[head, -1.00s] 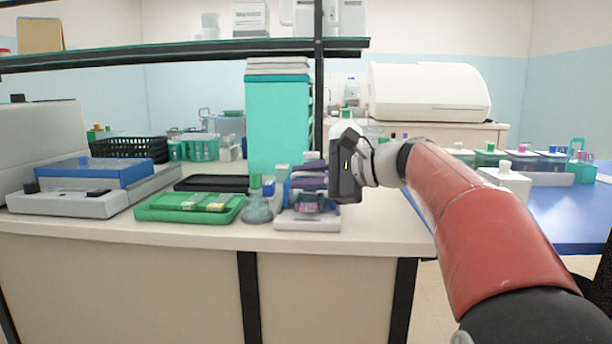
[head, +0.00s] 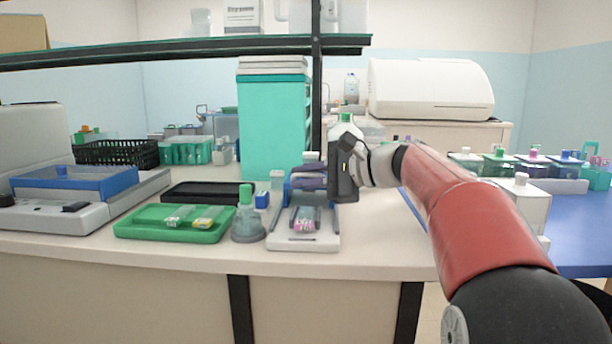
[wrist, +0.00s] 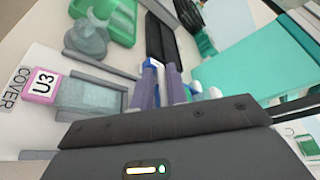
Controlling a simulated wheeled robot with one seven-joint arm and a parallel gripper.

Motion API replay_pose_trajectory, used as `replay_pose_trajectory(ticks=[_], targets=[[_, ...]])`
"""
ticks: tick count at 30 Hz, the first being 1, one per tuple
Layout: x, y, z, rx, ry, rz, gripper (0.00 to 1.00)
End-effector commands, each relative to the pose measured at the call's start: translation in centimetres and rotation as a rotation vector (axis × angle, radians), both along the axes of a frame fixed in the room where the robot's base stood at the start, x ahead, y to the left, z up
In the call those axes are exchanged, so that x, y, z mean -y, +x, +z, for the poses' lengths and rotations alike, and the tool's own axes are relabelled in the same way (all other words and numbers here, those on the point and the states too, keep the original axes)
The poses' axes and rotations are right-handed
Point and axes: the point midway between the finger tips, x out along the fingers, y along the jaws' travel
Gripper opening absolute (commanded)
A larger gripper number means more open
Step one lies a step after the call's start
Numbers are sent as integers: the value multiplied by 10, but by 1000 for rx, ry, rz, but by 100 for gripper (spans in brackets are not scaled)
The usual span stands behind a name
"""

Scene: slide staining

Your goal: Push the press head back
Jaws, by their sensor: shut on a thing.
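The press stands near the bench's front edge, with a pale base (head: 275,242) and a purple and blue press head (head: 307,181) at its back. A slide with a pink label (head: 304,226) lies on the base in front of the head. My gripper (head: 331,178) is at the head's right side and shut on the press head; its fingertips are mostly hidden. In the wrist view, the purple parts of the head (wrist: 148,88) show just beyond my dark gripper body. The pink label reading "U3" (wrist: 42,84) lies to the left, beside the printed word "COVER".
A green tray (head: 130,223) with slides and a green-capped bottle (head: 247,222) stand left of the press. A black tray (head: 185,194) lies behind the green one. A tall teal container (head: 272,130) stands behind the press. A shelf post (head: 316,90) rises behind it.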

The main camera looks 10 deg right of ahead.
Motion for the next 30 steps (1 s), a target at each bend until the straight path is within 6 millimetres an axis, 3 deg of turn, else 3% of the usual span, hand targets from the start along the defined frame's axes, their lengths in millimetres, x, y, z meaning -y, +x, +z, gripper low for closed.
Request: replay_pose_trajectory(ticks=[1, 2, 5, 25, 30], targets=[[3, 4, 8, 20, 5, -20, 0], [3, 4, 8, 20, 5, -20, 18], [3, 4, 7, 19, 5, -20, 31], [3, 3, 4, 11, 5, -16, 31], [17, -7, 7, 11, 4, -17, 31]])
